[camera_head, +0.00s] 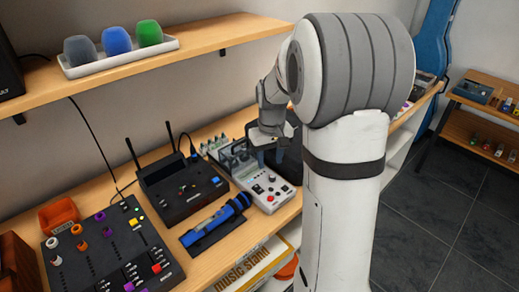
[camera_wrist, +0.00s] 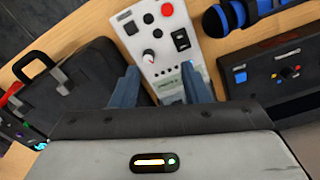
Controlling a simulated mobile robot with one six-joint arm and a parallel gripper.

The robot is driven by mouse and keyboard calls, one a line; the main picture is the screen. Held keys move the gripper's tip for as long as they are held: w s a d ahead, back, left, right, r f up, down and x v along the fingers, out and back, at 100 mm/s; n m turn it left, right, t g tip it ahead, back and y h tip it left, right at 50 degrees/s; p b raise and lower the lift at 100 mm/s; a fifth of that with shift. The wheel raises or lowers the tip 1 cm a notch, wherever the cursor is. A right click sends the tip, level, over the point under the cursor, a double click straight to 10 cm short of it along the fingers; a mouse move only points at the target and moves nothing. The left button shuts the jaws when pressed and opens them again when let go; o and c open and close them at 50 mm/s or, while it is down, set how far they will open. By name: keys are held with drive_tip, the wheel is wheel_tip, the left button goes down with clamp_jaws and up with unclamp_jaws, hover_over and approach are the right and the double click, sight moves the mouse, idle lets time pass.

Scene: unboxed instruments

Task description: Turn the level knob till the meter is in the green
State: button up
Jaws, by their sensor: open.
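A white control box (camera_head: 265,188) lies on the wooden shelf, right of the blue microphone; it also shows in the wrist view (camera_wrist: 168,40). In the wrist view a dark round knob (camera_wrist: 149,56) with a white mark sits on its top, near a red button (camera_wrist: 167,10). I cannot tell which control is the level knob. My gripper (camera_wrist: 160,72) is open over the box, its two blue-grey fingers apart; the knob lies just beyond the fingertips. No meter can be read; the near end of the box is partly hidden by my gripper. My gripper also shows in the head view (camera_head: 268,148).
A blue microphone (camera_head: 222,220) and a black receiver (camera_head: 182,190) with antennas lie left of the box. A mixer (camera_head: 112,250) stands further left. In the wrist view a dark case (camera_wrist: 78,88) is close on the left.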

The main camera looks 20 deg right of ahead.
sight(272, 176)
drive_tip(key=w+d+f, duration=0.1)
drive_tip(key=w+d, duration=0.1)
drive_tip(key=shift+w+d+f+p, duration=0.1)
drive_tip(key=shift+w+f+p, duration=0.3)
wheel_tip(272, 176, down, 8)
drive_tip(key=shift+r+p, duration=0.1)
drive_tip(key=shift+p, duration=0.55)
clamp_jaws()
